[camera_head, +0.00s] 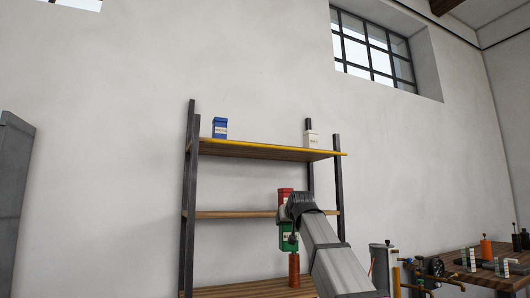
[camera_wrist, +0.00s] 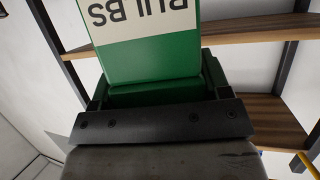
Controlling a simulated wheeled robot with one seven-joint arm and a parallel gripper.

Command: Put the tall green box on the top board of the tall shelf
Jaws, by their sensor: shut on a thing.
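The tall green box (camera_wrist: 150,58) with a pale label reading "BULBS", upside down in the wrist view, is between the jaws of my gripper (camera_wrist: 157,85). My gripper is shut on it. In the head view the green box (camera_head: 283,240) shows only in part, behind my arm and below the middle board's level. The tall shelf (camera_head: 188,200) has dark posts. Its top board (camera_head: 262,151) has a yellow front edge and is above my gripper.
On the top board, a blue box (camera_head: 220,128) stands left and a white box (camera_head: 311,139) right, with free room between. A red box (camera_head: 285,194) is at the middle board (camera_head: 235,214). An orange-brown cylinder (camera_head: 294,268) is lower down. A cluttered workbench (camera_head: 510,278) stands at right.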

